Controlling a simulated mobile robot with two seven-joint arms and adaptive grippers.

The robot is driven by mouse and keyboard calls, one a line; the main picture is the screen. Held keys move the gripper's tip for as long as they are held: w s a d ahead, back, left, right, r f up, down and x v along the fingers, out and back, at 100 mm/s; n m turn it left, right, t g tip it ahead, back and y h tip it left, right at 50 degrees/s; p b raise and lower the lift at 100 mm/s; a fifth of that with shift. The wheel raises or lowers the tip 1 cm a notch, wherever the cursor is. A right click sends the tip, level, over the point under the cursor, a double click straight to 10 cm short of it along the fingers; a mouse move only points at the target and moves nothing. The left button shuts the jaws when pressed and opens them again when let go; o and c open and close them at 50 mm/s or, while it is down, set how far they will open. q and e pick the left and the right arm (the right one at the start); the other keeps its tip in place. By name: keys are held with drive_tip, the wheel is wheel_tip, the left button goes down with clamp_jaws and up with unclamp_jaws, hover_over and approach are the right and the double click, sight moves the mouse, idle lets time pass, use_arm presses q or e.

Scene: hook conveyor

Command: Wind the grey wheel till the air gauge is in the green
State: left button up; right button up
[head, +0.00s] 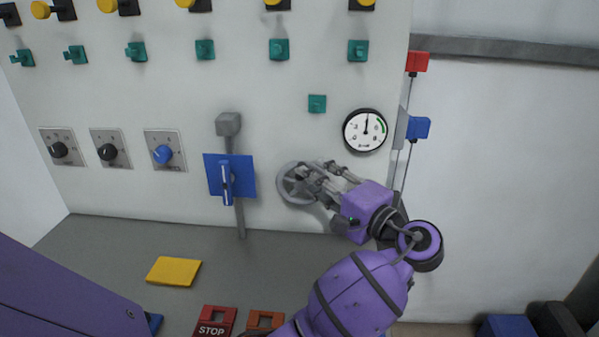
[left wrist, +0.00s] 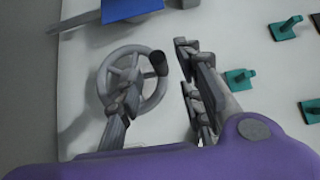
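The grey wheel (head: 286,186) is a spoked handwheel on the white panel, partly hidden by my gripper in the head view. It shows in the left wrist view (left wrist: 106,82) with a dark crank knob (left wrist: 159,63) on its rim. My left gripper (head: 318,177) is at the wheel's right side. In the left wrist view the fingers (left wrist: 158,70) are spread apart, one over the wheel and one right of it, with the knob between them; I cannot tell if they touch it. The round air gauge (head: 366,130) has its needle about straight up, left of the green arc.
A blue plate with a lever (head: 240,172) is left of the wheel. Teal hooks (head: 317,103) and dials (head: 163,154) are on the panel. A blue block (head: 418,128) on a line is right of the gauge. A yellow plate (head: 173,271) and red STOP sign (head: 213,322) lie below.

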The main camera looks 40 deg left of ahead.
use_arm(q)
drive_tip(key=shift+x, duration=2.8)
drive_tip(key=shift+f, duration=0.1)
clamp_jaws()
